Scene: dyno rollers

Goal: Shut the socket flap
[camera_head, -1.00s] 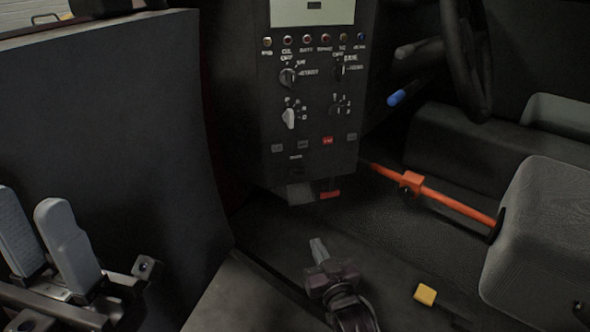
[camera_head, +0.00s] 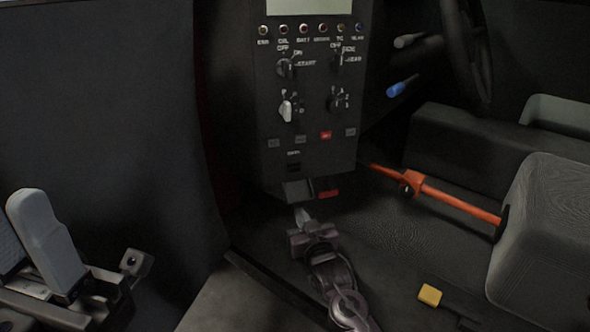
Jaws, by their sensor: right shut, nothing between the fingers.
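The dark control panel (camera_head: 310,125) stands upright at the centre top. Low on its face is a small dark socket opening (camera_head: 293,166) under a white label. A grey flap-like plate (camera_head: 296,190) sticks out at the panel's lower edge, beside a small red piece (camera_head: 328,193). I take the grey plate for the socket flap, standing open, but its hinge is too dark to make out. My right gripper (camera_head: 301,214) is shut and empty, its tips pointing up just below the grey plate. I cannot tell whether they touch. My left gripper is out of view.
An orange bar (camera_head: 450,199) runs right from beside the panel to a grey padded block (camera_head: 545,230). A yellow block (camera_head: 429,295) lies on the dark floor. Grey pedal-like pads (camera_head: 48,245) on a metal frame stand at the left. A blue-tipped lever (camera_head: 397,89) sits right of the panel.

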